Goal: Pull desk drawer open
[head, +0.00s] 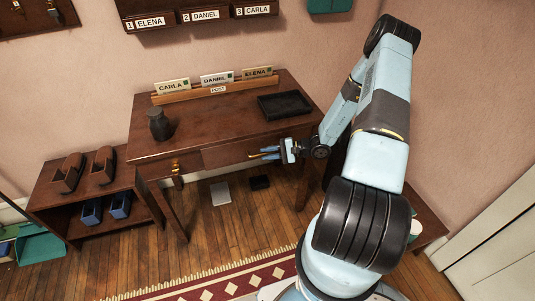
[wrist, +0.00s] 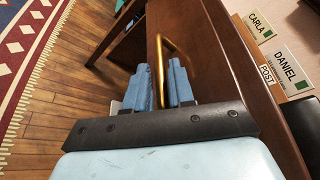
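The dark wooden desk (head: 224,133) stands against the wall with two drawers in its front. The right drawer (head: 226,155) sits flush with the desk front. The left drawer (head: 172,168) has a brass fitting with something hanging from it. My gripper (head: 268,153) is at the right drawer's front.
A black tray (head: 285,105), a dark vase (head: 159,125) and a post rack (head: 218,88) with name cards stand on the desk. A low shelf (head: 65,195) is at the left. The wooden floor (head: 220,222) before the desk is mostly clear, with a patterned rug (head: 225,288) nearer me.

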